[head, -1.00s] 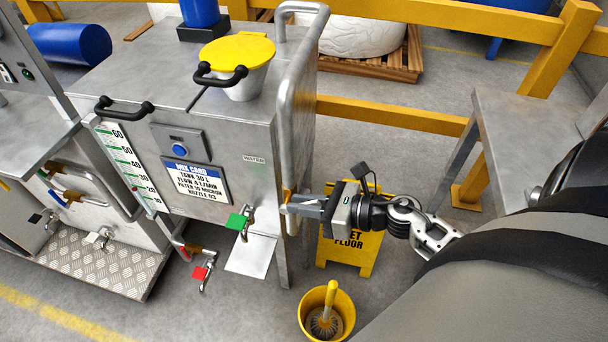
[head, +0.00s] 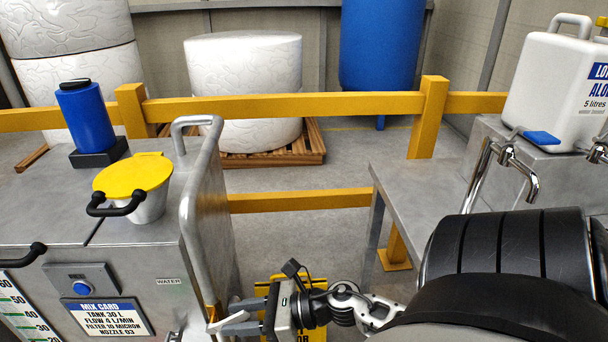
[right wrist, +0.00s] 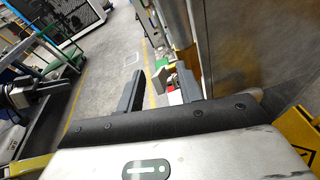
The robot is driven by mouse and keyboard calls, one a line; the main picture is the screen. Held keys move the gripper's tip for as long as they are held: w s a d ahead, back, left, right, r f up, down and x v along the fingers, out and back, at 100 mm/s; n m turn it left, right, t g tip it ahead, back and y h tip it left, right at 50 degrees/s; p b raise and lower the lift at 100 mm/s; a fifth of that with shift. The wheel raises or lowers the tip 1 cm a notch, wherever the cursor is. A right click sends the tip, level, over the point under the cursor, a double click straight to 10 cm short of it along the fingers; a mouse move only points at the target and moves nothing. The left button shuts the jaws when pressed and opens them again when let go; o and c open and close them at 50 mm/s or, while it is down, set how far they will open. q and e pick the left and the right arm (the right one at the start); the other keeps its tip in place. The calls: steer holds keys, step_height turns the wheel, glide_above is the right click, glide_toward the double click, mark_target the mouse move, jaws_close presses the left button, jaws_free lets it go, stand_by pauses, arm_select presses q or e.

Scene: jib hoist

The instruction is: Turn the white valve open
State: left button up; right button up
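The white valve's lever (head: 229,323) is at the right side of the steel tank, beside its brass-coloured fitting (head: 211,313). My right gripper (head: 233,312) comes in from the right with its fingers at the lever. In the right wrist view its two dark fingers (right wrist: 174,86) stand apart, with a small pale piece, likely the lever, showing between their tips (right wrist: 168,76). I cannot tell whether a finger touches it. What looks like my left gripper (right wrist: 58,87) is at the left of the right wrist view, too small to tell its state.
The tank's bent grey handrail (head: 190,190) rises just beside the lever. A yellow floor sign (head: 318,290) stands behind my right gripper. At the right is a steel bench (head: 410,190) with taps and a white canister (head: 550,90). A yellow rail (head: 290,106) runs behind.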

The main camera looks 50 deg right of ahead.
arm_select(q)
steer(key=shift+w+d+f+b, duration=0.1)
steer(key=shift+d+b, duration=0.05)
steer(key=shift+b, duration=0.65)
arm_select(e)
steer(key=v, duration=1.3)
steer(key=shift+s+d, duration=0.25)
steer(key=shift+s, duration=0.1)
steer(key=shift+r, duration=0.1)
